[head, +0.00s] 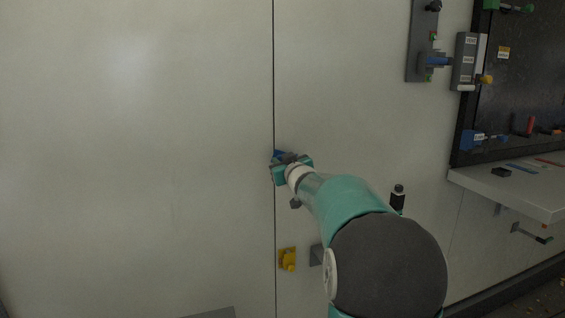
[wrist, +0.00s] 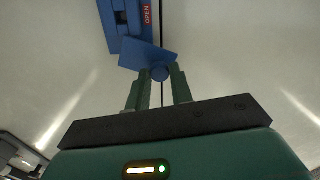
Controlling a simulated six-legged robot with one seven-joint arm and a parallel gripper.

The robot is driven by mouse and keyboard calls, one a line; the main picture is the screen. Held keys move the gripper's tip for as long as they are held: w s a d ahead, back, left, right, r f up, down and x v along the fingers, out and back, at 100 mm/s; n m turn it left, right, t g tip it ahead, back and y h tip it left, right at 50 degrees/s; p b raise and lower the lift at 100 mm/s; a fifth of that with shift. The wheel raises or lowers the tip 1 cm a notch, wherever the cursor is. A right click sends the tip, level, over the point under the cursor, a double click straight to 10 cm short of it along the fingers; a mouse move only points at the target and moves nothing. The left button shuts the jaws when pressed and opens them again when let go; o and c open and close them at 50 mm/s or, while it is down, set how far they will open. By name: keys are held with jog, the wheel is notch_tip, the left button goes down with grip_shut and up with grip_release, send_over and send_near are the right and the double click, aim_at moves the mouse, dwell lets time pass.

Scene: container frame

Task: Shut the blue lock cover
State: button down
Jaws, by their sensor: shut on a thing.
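The blue lock (wrist: 112,22) is at the top of the wrist view, on the pale panel, with a dark opening and a red OPEN label showing. Its blue lock cover (wrist: 147,54) hangs tilted below the housing, swung aside from the opening. A round blue knob (wrist: 160,74) is at the cover's lower end. My gripper (wrist: 158,80) has its two green fingers shut on this knob. In the head view, my gripper (head: 283,162) is at the panel seam, and a bit of the blue lock (head: 280,153) shows behind it; my arm hides the rest.
A yellow fitting (head: 288,260) is on the panel below my gripper. A grey shelf (head: 515,192) and a dark board (head: 520,85) with tools are at the right. The left panel is bare.

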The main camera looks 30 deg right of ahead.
jog(key=d+f+n, duration=0.2)
jog(key=f+n, duration=0.1)
jog(key=n, duration=0.8)
jog(key=s+d+f+n, duration=0.1)
jog(key=d+f+n, duration=0.1)
jog(key=n, duration=0.9)
jog(key=shift+f, duration=0.8)
jog(key=shift+s+n, duration=0.1)
jog(key=shift+n, duration=0.2)
jog(key=shift+d, duration=0.1)
jog(key=c, duration=1.2)
grip_release()
jog(key=shift+c, duration=0.2)
jog(key=shift+s, duration=0.1)
